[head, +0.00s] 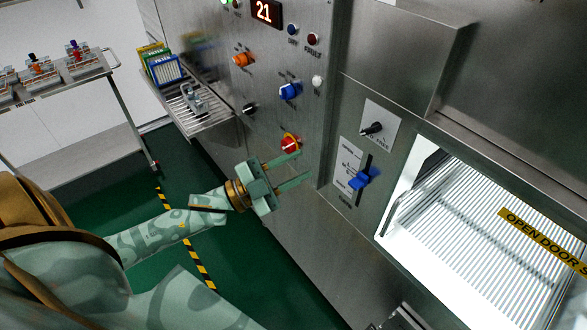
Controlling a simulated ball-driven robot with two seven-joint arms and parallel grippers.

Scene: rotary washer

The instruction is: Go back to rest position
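My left gripper (289,171) shows in the middle of the head view, in front of the washer's steel control panel (262,83). Its two pale green fingers are spread apart with nothing between them. The upper finger lies just below a red knob with a yellow ring (290,143); I cannot tell whether they touch. A blue lever (360,180) stands to the right of the fingertips, apart from them. My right gripper is not in view.
The lit washer chamber (470,225) lies at the right behind an "OPEN DOOR" strip (540,238). Orange (242,60) and blue knobs (290,91) stick out of the panel. A steel shelf (205,117) and a cart (95,70) stand at the left.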

